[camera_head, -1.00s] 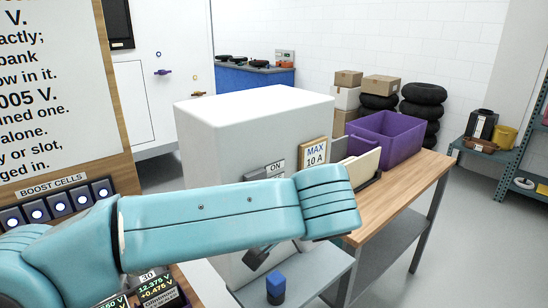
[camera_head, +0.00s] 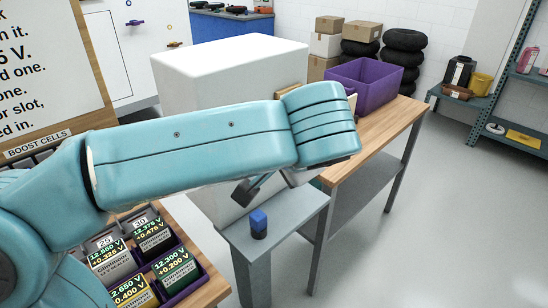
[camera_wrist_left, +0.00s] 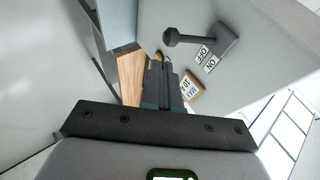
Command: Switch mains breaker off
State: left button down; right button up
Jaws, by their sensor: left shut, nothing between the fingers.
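The mains breaker's dark lever (camera_wrist_left: 190,39) stands out from the pale cabinet face in the left wrist view, beside the OFF label (camera_wrist_left: 202,54) and ON label (camera_wrist_left: 211,64). I cannot tell which setting it is at. My left gripper (camera_wrist_left: 159,60) is shut and empty, its fingertips close to the lever's round knob; contact cannot be made out. In the head view my left arm crosses in front of the white cabinet (camera_head: 225,65) and hides its labels. A dark part shows below the arm; whether it is gripper or lever is unclear. My right gripper is not in view.
A wooden bench (camera_head: 385,125) with a purple bin (camera_head: 365,85) stands to the right. Battery modules (camera_head: 125,270) lie at the lower left. The floor at the right is clear.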

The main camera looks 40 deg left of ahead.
pick_arm(q)
jog(key=v, duration=0.6)
jog(key=shift+d+f, duration=0.35)
jog(key=shift+f, duration=0.05)
jog(key=shift+s+d, duration=0.1)
jog(key=w+d+f+m+g+h, duration=0.15)
jog(key=d+f, duration=0.25)
jog(key=f, duration=0.7)
jog(key=w+d+f+m+g+h, duration=0.1)
jog(key=w+d+f+h, duration=0.15)
jog(key=f, duration=0.85)
jog(key=w+d+f+m+g+h, duration=0.1)
jog(key=d+f+g+h, duration=0.2)
jog(key=f, duration=0.8)
jog(key=s+d+f+n+h, duration=0.1)
jog(key=s+f+n, duration=0.1)
jog(key=s+f, duration=0.2)
jog(key=s+f+n+h, duration=0.2)
jog(key=s+f, duration=0.3)
jog(key=f, duration=0.6)
jog(key=s+d+f+n+h, duration=0.1)
jog(key=s+f+n, duration=0.3)
jog(key=f, duration=0.3)
jog(key=shift+s+d+f, duration=0.25)
jog(key=shift+s+d, duration=0.1)
jog(key=shift+t, duration=0.25)
